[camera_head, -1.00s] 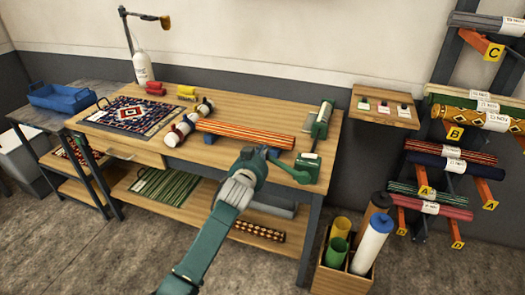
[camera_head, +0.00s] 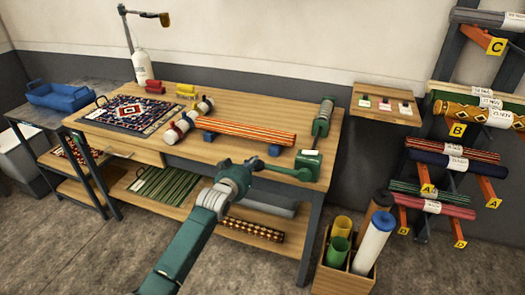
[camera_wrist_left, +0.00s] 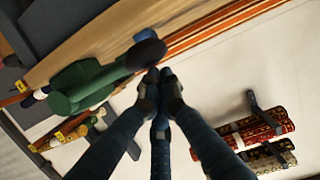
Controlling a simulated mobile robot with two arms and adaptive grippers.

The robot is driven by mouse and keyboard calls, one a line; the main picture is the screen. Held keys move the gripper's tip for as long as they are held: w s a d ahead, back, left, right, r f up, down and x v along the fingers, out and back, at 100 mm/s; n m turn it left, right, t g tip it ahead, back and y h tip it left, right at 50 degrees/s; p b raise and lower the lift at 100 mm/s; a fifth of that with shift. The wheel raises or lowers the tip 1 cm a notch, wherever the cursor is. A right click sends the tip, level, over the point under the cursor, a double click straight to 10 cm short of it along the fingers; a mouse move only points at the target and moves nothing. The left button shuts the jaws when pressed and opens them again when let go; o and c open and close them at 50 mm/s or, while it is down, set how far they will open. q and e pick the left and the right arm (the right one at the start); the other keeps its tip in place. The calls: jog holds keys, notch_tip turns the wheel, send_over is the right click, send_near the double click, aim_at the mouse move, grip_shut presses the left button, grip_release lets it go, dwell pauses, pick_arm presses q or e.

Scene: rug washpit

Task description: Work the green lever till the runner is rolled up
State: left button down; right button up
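The green lever (camera_head: 285,171) reaches left from a green box (camera_head: 308,164) at the front right of the workbench. In the left wrist view its dark round knob (camera_wrist_left: 146,54) shows just beyond my fingertips. My left gripper (camera_head: 248,168) is at the lever's free end; its fingertips (camera_wrist_left: 158,77) are close together, and whether they touch the knob is unclear. The orange striped runner (camera_head: 245,131) lies as a long narrow strip across blue supports on the bench. It also shows at the top of the wrist view (camera_wrist_left: 215,28). My right gripper is not in view.
A green roller (camera_head: 323,117) stands behind the box. A wooden bin of tubes (camera_head: 345,268) stands at front right; a rack of rolled rugs (camera_head: 455,168) is at far right.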

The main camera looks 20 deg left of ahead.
pick_arm(q)
notch_tip(320, 180, down, 5)
jog(key=n+b, duration=0.2)
jog(key=shift+a+f+h+b, duration=0.1)
jog(key=shift+a+h+b, duration=0.05)
jog(key=shift+h+b, duration=0.25)
jog(key=shift+s+f+b, duration=0.1)
jog(key=shift+f+b, duration=0.4)
jog(key=shift+f, duration=0.35)
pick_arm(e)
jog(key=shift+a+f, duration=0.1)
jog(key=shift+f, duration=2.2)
pick_arm(q)
jog(key=shift+f, duration=0.1)
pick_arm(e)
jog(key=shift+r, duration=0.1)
pick_arm(q)
jog(key=r+p, duration=0.3)
jog(key=r, duration=0.1)
jog(key=shift+a, duration=0.25)
jog(key=v, duration=1)
jog(key=shift+a+r, duration=0.2)
jog(key=shift+a, duration=0.2)
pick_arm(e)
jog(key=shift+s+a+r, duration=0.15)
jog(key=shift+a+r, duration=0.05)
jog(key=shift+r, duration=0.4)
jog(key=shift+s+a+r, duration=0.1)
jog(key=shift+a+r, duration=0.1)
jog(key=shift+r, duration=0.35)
